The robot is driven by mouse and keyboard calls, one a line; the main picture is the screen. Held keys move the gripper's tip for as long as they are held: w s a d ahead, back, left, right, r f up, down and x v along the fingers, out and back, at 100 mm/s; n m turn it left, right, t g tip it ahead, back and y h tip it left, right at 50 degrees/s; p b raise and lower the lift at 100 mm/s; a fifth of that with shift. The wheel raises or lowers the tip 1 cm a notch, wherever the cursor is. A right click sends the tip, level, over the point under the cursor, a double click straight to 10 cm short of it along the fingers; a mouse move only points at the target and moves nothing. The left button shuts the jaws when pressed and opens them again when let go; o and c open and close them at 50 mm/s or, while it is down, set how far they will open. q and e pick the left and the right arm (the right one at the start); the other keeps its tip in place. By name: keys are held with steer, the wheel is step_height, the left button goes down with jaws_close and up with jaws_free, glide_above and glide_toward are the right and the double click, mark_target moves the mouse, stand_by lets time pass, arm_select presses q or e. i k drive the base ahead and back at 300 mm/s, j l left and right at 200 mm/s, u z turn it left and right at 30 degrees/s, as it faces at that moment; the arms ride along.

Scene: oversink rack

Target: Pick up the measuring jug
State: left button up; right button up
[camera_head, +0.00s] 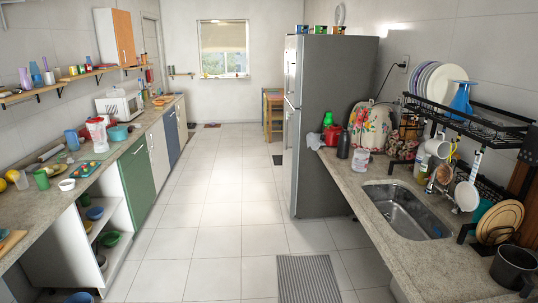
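No gripper of mine is in view. I cannot tell for certain which thing is the measuring jug. A small whitish vessel with reddish marks (360,160) stands on the right counter (350,184), just behind the sink, and may be it. A large dark grey vessel with a handle (515,268) stands at the counter's near right edge. A white cup-like vessel (437,148) hangs or rests under the rack, partly among other utensils.
The metal sink (405,212) is sunk in the right counter. Above it a black rack (460,118) holds plates (440,82) and a blue funnel-like thing (462,98). A dark bottle (343,146) stands by the fridge (330,125). The floor between counters is open, with a grey mat (308,279).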

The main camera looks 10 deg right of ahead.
mark_target(361, 159)
steer(key=i+z, duration=0.15)
steer(key=i, duration=0.5)
steer(key=i+z, duration=0.1)
steer(key=i, duration=0.6)
steer(key=i+j+z, duration=0.15)
steer(key=i, duration=0.5)
steer(key=i+j+z, duration=0.15)
steer(key=i, duration=0.55)
steer(key=i+z, duration=0.45)
steer(key=i+j+z, duration=0.1)
steer(key=i+z, duration=0.35)
steer(key=i, duration=0.2)
steer(key=i+j+z, duration=0.4)
steer(key=i, duration=0.25)
steer(key=l, duration=0.05)
